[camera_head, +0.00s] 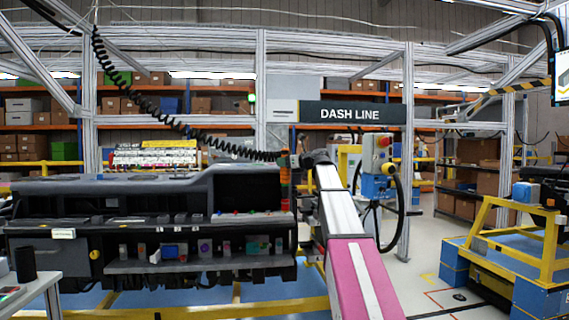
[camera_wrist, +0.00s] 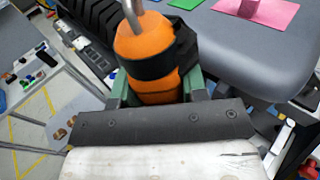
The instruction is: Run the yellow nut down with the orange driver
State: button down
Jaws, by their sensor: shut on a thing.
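The orange driver (camera_wrist: 146,50) with a black band stands in the jaws of my gripper (camera_wrist: 156,90) in the wrist view. The green fingers are shut on its body, one on each side. A grey metal piece rises from its top. In the head view the driver (camera_head: 284,180) shows at the right end of the dashboard module (camera_head: 235,190), below the black coiled cable. The driver's tip is hidden in both views. I cannot pick out the yellow nut in either view.
Small coloured parts sit along the module's ledge (camera_head: 200,264). A pink card (camera_wrist: 268,14) lies on a grey surface in the wrist view. The coiled cable (camera_head: 155,108) hangs across the upper left. A control box (camera_head: 377,155) on a post stands right of my arm. A yellow stand (camera_head: 505,245) is far right.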

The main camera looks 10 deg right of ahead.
aim_at(285, 151)
jog(key=shift+f, duration=0.7)
dwell(3.2)
jog(key=shift+r, duration=3.1)
